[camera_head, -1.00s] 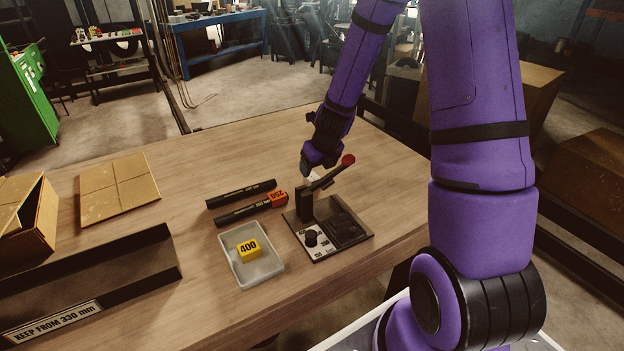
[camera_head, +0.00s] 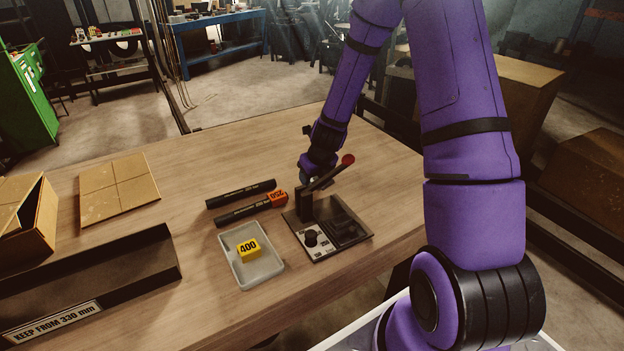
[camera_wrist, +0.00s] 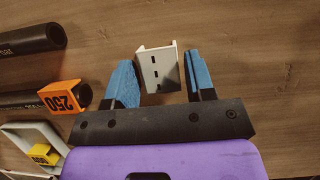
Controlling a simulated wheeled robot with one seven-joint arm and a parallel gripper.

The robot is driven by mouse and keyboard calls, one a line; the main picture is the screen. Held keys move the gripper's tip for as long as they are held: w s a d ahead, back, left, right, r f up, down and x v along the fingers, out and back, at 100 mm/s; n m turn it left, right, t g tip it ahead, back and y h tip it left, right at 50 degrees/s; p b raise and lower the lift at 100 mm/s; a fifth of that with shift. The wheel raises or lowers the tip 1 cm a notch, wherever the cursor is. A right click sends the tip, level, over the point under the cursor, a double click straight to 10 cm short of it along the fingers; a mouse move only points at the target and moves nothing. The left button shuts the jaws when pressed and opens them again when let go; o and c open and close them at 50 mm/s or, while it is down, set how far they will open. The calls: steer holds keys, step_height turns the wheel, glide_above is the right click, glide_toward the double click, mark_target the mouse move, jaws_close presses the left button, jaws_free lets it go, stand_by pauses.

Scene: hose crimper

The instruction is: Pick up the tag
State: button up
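A yellow tag marked 400 (camera_head: 248,247) sits in a pale tray (camera_head: 272,270); it also shows in the wrist view (camera_wrist: 42,154). An orange tag marked 250 (camera_head: 278,198) is around the end of a black hose; it also shows in the wrist view (camera_wrist: 63,98). My gripper (camera_wrist: 163,82) is open behind the crimper. A white piece with small dark slots (camera_wrist: 158,70) lies between its blue fingers, with gaps visible on both sides. In the head view the fingertips are mostly hidden behind the crimper's lever.
The crimper (camera_head: 345,232), with a red-knobbed lever (camera_head: 348,160), stands in front of my gripper. Two black hoses (camera_head: 235,195) lie to its left. A dark trough (camera_head: 130,262) labelled "KEEP FROM 330 mm" and cardboard (camera_head: 118,188) are further left. The table's back is clear.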

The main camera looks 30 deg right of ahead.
steer(key=c, duration=0.5)
steer(key=shift+c, duration=0.2)
steer(key=shift+r, duration=0.1)
